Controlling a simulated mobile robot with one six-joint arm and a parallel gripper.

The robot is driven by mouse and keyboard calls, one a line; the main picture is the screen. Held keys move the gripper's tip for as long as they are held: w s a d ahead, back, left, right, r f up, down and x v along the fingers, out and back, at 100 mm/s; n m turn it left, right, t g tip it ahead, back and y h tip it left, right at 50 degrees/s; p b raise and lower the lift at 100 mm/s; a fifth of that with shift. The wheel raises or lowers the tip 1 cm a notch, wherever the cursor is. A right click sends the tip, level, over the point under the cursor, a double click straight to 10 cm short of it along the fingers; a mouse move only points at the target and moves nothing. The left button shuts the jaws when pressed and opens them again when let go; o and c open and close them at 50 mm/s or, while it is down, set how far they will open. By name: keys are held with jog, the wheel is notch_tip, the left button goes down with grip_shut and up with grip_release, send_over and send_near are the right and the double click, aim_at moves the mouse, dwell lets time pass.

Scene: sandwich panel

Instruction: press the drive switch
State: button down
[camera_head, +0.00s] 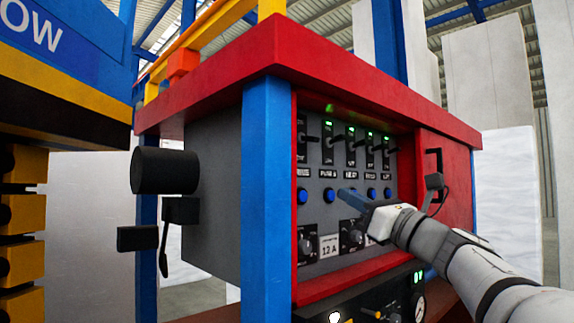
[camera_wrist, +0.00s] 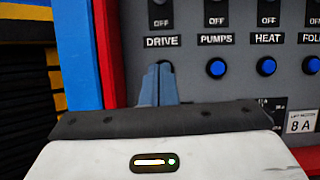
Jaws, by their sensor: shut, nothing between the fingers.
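The DRIVE column is at the left end of the grey panel. Its black toggle switch (camera_head: 302,135) is partly hidden by the red frame in the head view, and its OFF plate (camera_wrist: 161,20) shows in the wrist view above the DRIVE label (camera_wrist: 161,41). A blue button (camera_head: 302,196) sits below that label. In the wrist view my gripper (camera_wrist: 158,70) is shut and empty, its blue fingertips just under the DRIVE label, hiding that button. In the head view my gripper (camera_head: 342,193) points left at the button row. I cannot tell whether the fingertips touch anything.
Blue buttons for PUMPS (camera_wrist: 215,68) and HEAT (camera_wrist: 267,66) continue to the right. Lit green lamps stand above several toggles. The red frame (camera_head: 298,90) and a blue post (camera_head: 266,200) border the panel's left side. Dials sit below the buttons.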

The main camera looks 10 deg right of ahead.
aim_at(309, 139)
jog(key=shift+d+r+m, duration=0.3)
jog(key=shift+d+r, duration=0.05)
jog(key=shift+r, duration=0.05)
jog(key=shift+t, duration=0.3)
jog(key=w+a+r+p, duration=0.5)
jog(key=w+r, duration=0.1)
jog(key=r, duration=0.2)
jog(key=shift+w+r, duration=0.15)
jog(key=shift+w, duration=0.15)
jog(key=shift+s, duration=0.1)
